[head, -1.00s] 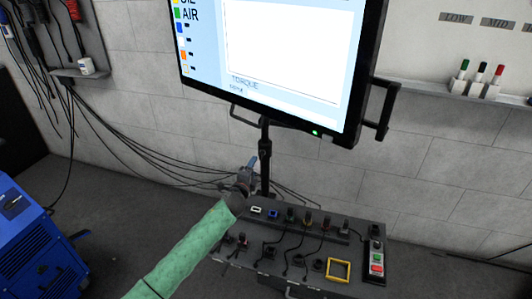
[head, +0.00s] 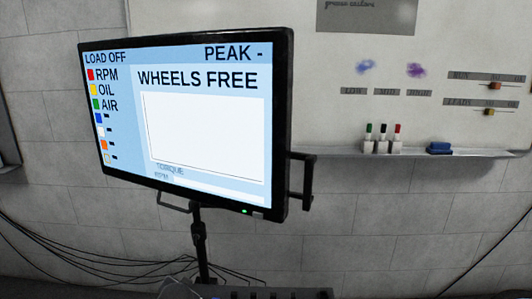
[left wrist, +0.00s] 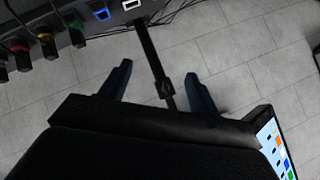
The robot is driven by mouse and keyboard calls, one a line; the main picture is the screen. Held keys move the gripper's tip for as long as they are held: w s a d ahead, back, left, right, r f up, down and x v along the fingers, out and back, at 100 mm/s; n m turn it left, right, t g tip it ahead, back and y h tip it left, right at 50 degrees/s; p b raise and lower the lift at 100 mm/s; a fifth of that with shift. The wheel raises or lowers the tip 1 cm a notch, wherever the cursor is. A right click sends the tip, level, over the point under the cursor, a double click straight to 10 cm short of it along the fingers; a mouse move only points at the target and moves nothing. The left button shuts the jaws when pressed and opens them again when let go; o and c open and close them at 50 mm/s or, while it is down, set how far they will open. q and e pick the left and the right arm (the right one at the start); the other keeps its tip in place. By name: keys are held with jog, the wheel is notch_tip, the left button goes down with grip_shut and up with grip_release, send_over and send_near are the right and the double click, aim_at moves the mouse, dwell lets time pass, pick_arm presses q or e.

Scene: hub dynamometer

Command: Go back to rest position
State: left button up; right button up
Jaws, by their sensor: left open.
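My left gripper (left wrist: 158,88) shows in the left wrist view with its two dark fingers spread apart. No object is held between them. The monitor's stand pole (left wrist: 150,50) passes behind the gap between the fingers; I cannot tell how far away it is. In the head view, a dark shape at the bottom edge by the pole is too cut off to identify surely. My right gripper is in neither current view.
The control console (head: 265,293) barely shows at the head view's bottom edge; its knobs and sockets show at the upper left of the wrist view. The monitor (head: 190,115) reads "LOAD OFF" and "WHEELS FREE". A whiteboard ledge (head: 480,154) holds markers and a blue eraser (head: 439,148).

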pick_arm(q)
jog(key=s+d+f+g+h+p, duration=0.1)
jog(key=s+d+f+g, duration=0.1)
jog(key=s, duration=1.1)
jog(key=s+d+f+n+g+h+p, duration=0.1)
jog(key=s+d+f, duration=0.4)
jog(key=s, duration=0.9)
jog(key=s+d+f+n+g+h+p, duration=0.1)
jog(key=s+d+f+g+h, duration=0.1)
jog(key=s, duration=1.2)
jog(key=d+f+g, duration=0.1)
jog(key=d+g, duration=0.1)
jog(key=d, duration=0.1)
jog(key=shift+s+d+f+g+h, duration=0.15)
jog(key=shift+g+h, duration=0.15)
jog(key=shift+h, duration=0.1)
pick_arm(e)
jog(key=shift+h, duration=0.3)
jog(key=r, duration=0.1)
jog(key=d+r, duration=0.1)
jog(key=r, duration=0.1)
jog(key=d+r, duration=0.1)
jog(key=r, duration=0.1)
jog(key=shift+d, duration=0.25)
pick_arm(q)
jog(key=shift+n, duration=0.3)
